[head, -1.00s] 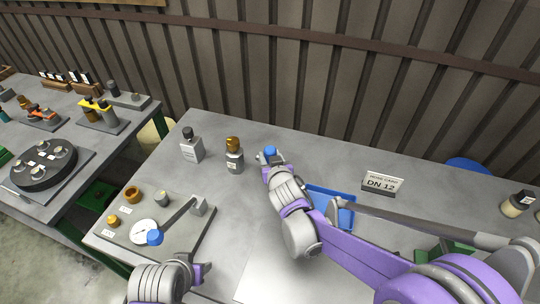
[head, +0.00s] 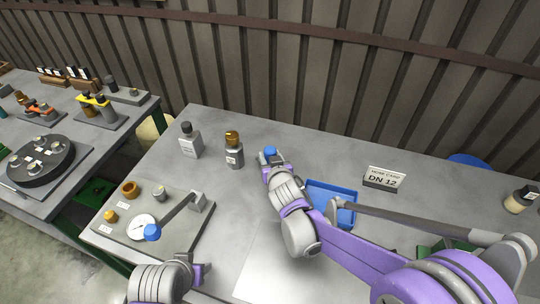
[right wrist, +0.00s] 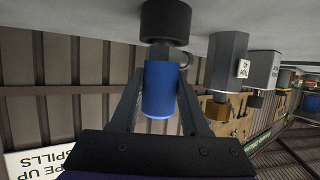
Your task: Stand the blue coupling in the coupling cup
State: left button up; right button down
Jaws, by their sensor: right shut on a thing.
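The blue coupling (right wrist: 160,88) is between the two fingers of my right gripper (right wrist: 158,100), which is shut on it. The right wrist view is upside down, with the table along its top. The coupling's grey end points to the table and meets the mouth of a black cup (right wrist: 165,20). I cannot tell how deep it sits in the cup. In the head view only the coupling's blue top (head: 270,152) shows above my right gripper (head: 267,161), and the cup is hidden.
An amber-capped bottle (head: 233,152) and a grey bottle (head: 190,143) stand left of the right gripper. A blue tray (head: 343,218) and a DN 12 card (head: 385,178) are to its right. A board (head: 185,240) with a blue-knobbed lever (head: 178,212) lies front left.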

jog(key=shift+c, duration=1.5)
grip_release()
jog(key=shift+f, duration=0.1)
jog(key=shift+s, duration=0.1)
pick_arm(q)
jog(key=shift+r+p, duration=0.45)
pick_arm(e)
jog(key=v, duration=1)
jog(key=shift+s+r, duration=0.25)
jog(key=shift+d, duration=0.1)
